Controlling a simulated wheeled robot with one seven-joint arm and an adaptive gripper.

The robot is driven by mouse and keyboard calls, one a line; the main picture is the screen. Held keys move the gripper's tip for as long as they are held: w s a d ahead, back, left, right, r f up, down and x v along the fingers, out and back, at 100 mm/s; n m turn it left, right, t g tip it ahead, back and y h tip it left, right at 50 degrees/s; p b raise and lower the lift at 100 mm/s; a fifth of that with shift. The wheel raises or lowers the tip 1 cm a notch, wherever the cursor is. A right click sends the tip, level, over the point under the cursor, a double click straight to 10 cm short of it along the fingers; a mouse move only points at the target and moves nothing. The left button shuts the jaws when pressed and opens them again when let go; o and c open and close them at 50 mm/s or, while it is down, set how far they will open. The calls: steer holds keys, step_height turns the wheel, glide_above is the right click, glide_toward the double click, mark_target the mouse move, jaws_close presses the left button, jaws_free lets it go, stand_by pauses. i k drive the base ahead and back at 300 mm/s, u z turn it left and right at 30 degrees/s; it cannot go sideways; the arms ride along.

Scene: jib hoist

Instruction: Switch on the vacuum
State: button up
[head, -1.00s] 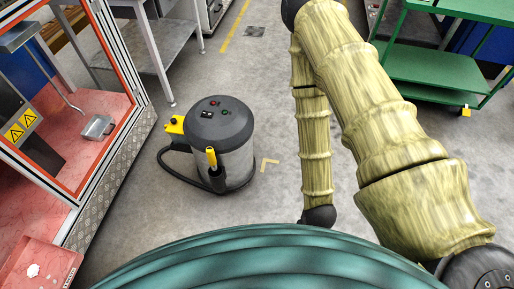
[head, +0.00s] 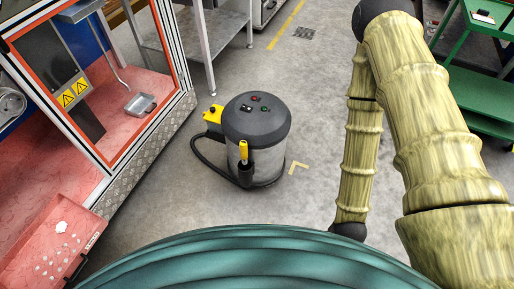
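The vacuum (head: 262,135) is a grey metal drum with a dark lid, standing upright on the floor near the middle of the head view. Its lid carries a small red button, a green button and a dark switch (head: 246,108); whether the switch is on cannot be made out. A yellow part (head: 213,116) sticks out at its left, and a black hose (head: 208,158) runs round to a yellow-handled nozzle (head: 243,151) at its front. My arm, in a yellowish ribbed cover, is at the right. My gripper is not visible.
An orange-framed machine enclosure (head: 172,62) with a pink floor stands at left. A pink tray (head: 62,236) with white bits is at lower left. A metal table (head: 206,50) stands behind, a green cart (head: 486,60) at upper right. Floor around the vacuum is clear.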

mark_target(244, 107)
steer(key=k, duration=0.65)
steer(key=u, duration=0.6)
steer(key=i, duration=1.05)
steer(key=z, duration=0.25)
